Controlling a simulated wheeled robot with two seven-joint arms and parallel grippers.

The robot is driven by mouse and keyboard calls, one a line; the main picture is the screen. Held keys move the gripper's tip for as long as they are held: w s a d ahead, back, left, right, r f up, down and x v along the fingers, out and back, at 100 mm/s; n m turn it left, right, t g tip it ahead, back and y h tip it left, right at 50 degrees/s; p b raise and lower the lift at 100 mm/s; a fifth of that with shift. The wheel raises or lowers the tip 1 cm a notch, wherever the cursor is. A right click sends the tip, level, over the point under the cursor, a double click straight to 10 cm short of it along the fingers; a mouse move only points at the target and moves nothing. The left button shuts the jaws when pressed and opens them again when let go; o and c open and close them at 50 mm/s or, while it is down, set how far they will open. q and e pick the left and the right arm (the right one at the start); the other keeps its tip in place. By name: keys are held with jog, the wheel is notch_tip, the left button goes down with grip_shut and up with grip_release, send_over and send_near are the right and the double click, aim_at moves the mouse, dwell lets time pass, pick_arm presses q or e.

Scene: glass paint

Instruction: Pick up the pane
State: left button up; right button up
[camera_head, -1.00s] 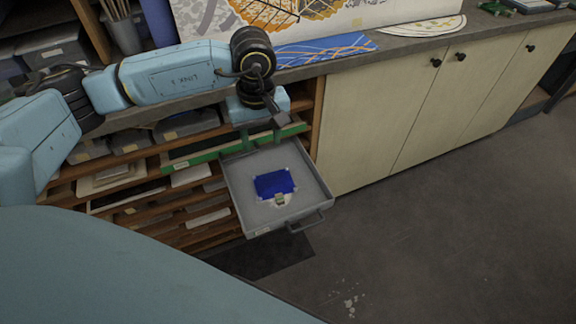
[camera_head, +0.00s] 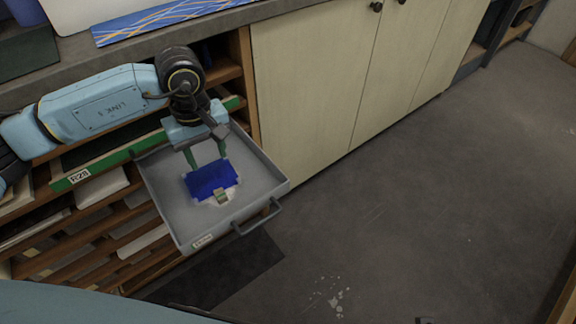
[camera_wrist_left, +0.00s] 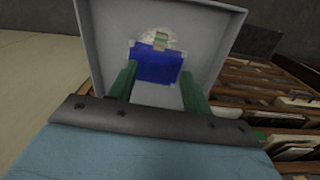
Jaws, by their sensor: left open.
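The blue pane (camera_head: 211,180) lies in a pulled-out grey drawer (camera_head: 265,190), with a pale patch and small tag at its front edge. In the left wrist view the pane (camera_wrist_left: 156,66) shows beyond the fingertips. My left gripper (camera_head: 206,160) is open, its two green fingers pointing down at the pane's back edge. My right gripper is not in view.
A green-fronted drawer labelled R28 (camera_head: 110,160) sits left of the grey drawer, above open shelves with flat sheets. Closed cream cabinets (camera_head: 320,80) stand to the right. A blue patterned sheet (camera_head: 165,20) lies on the counter. The floor (camera_head: 400,210) is clear.

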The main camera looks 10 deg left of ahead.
pick_arm(q)
jog(key=f, duration=0.2)
jog(key=b, duration=0.2)
send_over(221, 195)
notch_tip(221, 195, down, 6)
jog(key=shift+w+f, duration=0.1)
jog(key=shift+f, duration=0.15)
jog(key=shift+f+b, duration=1)
jog(key=shift+f, duration=1.9)
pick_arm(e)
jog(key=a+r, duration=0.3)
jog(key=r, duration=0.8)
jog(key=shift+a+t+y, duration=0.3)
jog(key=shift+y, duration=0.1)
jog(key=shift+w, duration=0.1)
pick_arm(q)
grip_shut()
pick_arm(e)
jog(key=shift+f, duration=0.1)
